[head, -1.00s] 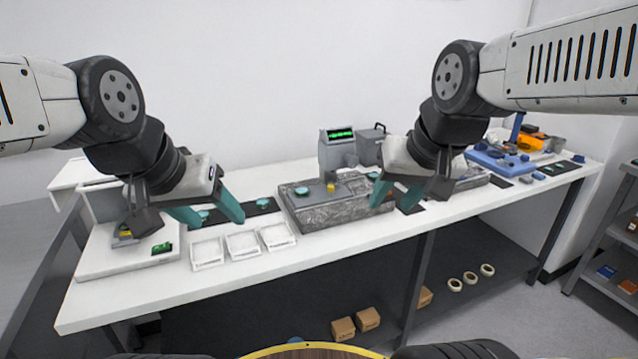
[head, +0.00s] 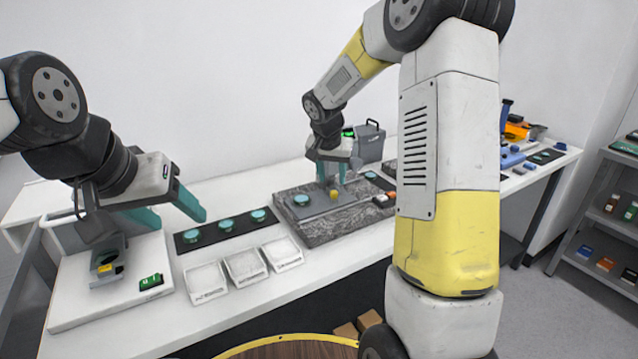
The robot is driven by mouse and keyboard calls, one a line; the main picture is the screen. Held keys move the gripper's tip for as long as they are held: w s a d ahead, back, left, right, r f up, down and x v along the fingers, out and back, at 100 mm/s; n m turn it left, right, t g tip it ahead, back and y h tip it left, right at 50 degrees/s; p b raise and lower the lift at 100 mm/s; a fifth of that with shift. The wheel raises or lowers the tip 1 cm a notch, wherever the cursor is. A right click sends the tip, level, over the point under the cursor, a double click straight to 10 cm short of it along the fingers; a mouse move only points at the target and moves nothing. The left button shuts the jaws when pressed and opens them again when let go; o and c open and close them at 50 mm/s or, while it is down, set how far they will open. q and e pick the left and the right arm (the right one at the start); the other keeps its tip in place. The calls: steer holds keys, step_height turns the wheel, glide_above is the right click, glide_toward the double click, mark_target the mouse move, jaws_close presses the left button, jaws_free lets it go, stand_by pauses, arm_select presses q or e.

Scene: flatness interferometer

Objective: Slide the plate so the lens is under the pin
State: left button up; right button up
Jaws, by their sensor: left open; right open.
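A grey plate (head: 314,212) lies on the speckled granite block (head: 350,231). A round teal lens (head: 301,200) sits at the left part of the plate. A small yellow part (head: 334,195) stands to the right of the lens. My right gripper (head: 332,181) is open, pointing down over the block just behind the yellow part; I cannot tell whether it touches anything. The pin is not clearly visible; my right gripper covers much of the instrument behind. My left gripper (head: 178,212) is open and empty, near the dark mat at the left.
Several teal discs lie on the bench; a dark mat (head: 209,232) holds three. Three white trays (head: 245,266) stand in front of it. A grey box (head: 369,143) stands behind. My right arm hides the bench's right middle.

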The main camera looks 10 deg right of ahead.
mark_target(334, 192)
steer(key=x, duration=0.6)
steer(key=shift+d+f, duration=0.1)
steer(key=shift+f, duration=0.25)
jaws_close()
stand_by(1.1)
